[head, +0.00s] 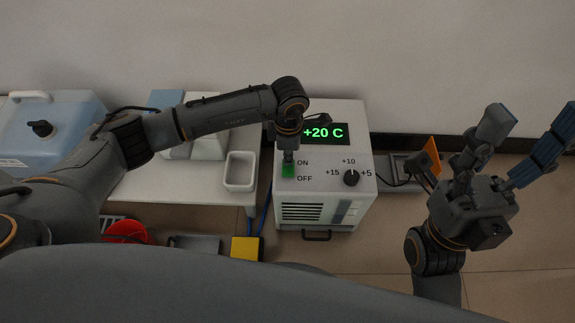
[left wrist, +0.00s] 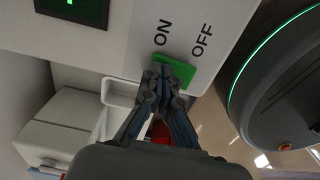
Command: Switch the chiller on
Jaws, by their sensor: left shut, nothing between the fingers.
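The chiller (head: 335,205) is a white box with a lit green display (head: 325,133) reading +20 C. Its green rocker switch (head: 288,171) sits beside the ON and OFF labels and is lit green. The switch also shows in the left wrist view (left wrist: 178,70). A black dial (head: 351,178) is on the right of the top. My left gripper (head: 288,157) is shut and empty, pointing down with its tips at the switch; the tips (left wrist: 165,75) cover part of it. My right gripper (head: 535,125) is open and empty, right of the chiller.
A white table (head: 190,185) left of the chiller carries a white cup-like bin (head: 240,170) and boxes. A blue container (head: 50,125) stands at far left. A red bowl (head: 125,231) and a yellow box (head: 246,249) are lower down. An orange panel (head: 432,152) is near my right gripper.

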